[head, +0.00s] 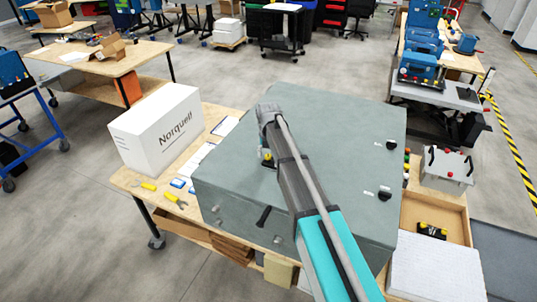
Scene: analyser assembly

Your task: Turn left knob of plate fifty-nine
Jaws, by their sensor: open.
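A large grey cabinet (340,115) stands on the wooden bench. Two black knobs sit at the right of its top, a far one (391,145) and a near one (384,193), each with a small pale label plate to its left. The plate numbers are too small to read, so I cannot tell which is plate fifty-nine. My arm reaches across the cabinet top. My gripper (266,157) is at its far end, over the left part of the top and well left of both knobs. It is open; its fingers are small and partly hidden by the arm.
A white Norquell box (160,130) stands left of the cabinet, with yellow-handled tools (175,200) near the bench edge. A pale box with black handles (447,168) and a wooden tray (457,212) lie to the right. The cabinet top around the knobs is clear.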

